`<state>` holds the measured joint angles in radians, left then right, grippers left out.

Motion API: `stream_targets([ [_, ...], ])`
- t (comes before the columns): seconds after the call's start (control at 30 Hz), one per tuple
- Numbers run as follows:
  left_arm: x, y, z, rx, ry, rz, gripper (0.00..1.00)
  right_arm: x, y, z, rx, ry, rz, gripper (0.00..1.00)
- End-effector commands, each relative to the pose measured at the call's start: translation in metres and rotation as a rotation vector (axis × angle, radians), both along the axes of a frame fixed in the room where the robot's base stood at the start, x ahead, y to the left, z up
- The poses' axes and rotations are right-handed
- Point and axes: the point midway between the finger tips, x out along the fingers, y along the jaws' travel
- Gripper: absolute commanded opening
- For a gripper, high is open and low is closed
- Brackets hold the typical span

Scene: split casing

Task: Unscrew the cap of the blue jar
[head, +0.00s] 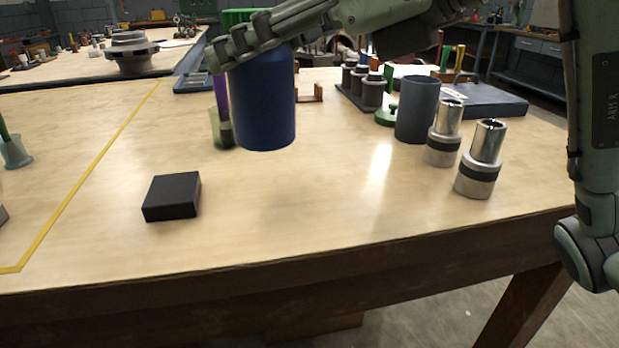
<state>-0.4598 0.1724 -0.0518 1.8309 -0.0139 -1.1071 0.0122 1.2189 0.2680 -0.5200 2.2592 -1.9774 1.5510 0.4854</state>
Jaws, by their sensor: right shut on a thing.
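The blue jar (263,105) is upright in the upper middle of the head view. My right gripper (228,48) comes in from the upper right and is shut on the jar at its top. The fingers hide the top of the jar, so I cannot see its cap. No clear shadow joins the jar's base to the table, and I cannot tell for certain whether it touches the wood. My left gripper is not in view.
A black box (172,196) lies front left of the jar on the wooden table (330,210). A translucent cup (214,128) stands close behind the jar. Right stand a dark grey cylinder (417,110) and two metal-topped cylinders (443,135) (481,160). The front middle is clear.

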Motion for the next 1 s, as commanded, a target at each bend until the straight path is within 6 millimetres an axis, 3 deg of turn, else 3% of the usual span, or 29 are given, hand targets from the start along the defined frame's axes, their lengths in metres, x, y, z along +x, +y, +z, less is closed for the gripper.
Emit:
stream_targets([
  [0.27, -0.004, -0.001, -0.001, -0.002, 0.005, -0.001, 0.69, 0.013, -0.012, -0.009, 0.003, 0.005, -0.005, 0.00],
  [0.7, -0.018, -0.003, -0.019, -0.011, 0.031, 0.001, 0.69, 0.076, -0.072, -0.061, 0.004, 0.003, -0.003, 0.00],
  [1.0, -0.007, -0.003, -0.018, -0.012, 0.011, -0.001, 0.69, 0.085, -0.080, -0.085, 0.004, 0.003, 0.002, 0.00],
])
